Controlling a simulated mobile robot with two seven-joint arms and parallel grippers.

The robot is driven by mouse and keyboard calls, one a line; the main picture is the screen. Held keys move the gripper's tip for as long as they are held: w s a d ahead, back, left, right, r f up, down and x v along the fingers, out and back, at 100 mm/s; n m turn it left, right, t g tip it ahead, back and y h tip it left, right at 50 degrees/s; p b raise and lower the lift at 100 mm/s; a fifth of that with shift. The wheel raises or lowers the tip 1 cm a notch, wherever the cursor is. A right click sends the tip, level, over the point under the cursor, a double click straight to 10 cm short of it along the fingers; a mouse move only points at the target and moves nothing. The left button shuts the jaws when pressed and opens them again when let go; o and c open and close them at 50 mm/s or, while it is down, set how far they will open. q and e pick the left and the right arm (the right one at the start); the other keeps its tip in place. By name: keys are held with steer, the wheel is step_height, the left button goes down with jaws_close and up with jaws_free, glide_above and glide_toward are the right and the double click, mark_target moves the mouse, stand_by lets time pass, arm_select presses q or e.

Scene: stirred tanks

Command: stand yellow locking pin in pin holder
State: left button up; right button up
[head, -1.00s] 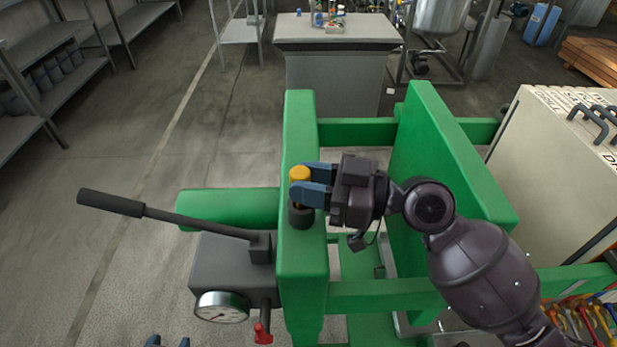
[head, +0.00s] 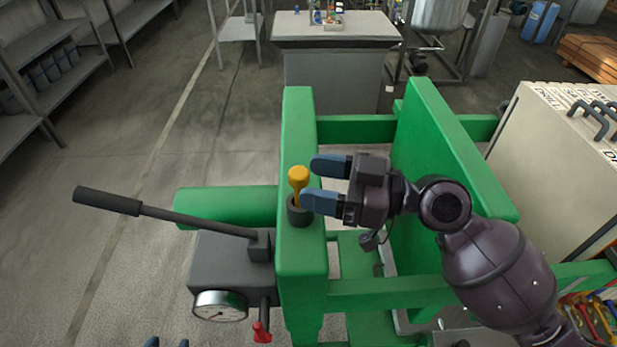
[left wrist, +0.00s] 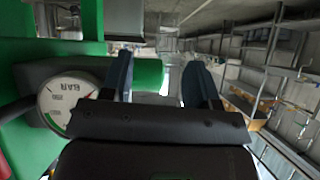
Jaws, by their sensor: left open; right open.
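The yellow locking pin (head: 298,178) stands upright in the dark cup-shaped pin holder (head: 299,213) on top of the green press frame. Its knob and part of its shaft show above the holder's rim; its lower end is hidden inside. My right gripper (head: 322,182) is open just to the right of the pin, its blue fingers apart. I cannot tell whether the nearer fingertip touches the holder. My left gripper (head: 167,342) shows only its fingertips at the bottom edge of the head view; in the left wrist view (left wrist: 155,85) its fingers are apart and empty.
The green frame (head: 300,130) has a long dark pump lever (head: 165,215) and a pressure gauge (head: 219,306) at its left. A cream cabinet (head: 550,170) stands close on the right. A grey table (head: 335,45) is beyond. The floor at left is open.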

arm_select(q)
steer(key=shift+w+d+f+b, duration=0.2)
steer(key=shift+w+f+b, duration=0.35)
steer(key=shift+b, duration=0.55)
arm_select(e)
steer(key=v, duration=0.8)
steer(key=shift+s+d, duration=0.2)
steer(key=shift+d, duration=0.2)
arm_select(q)
steer(key=shift+s, duration=0.1)
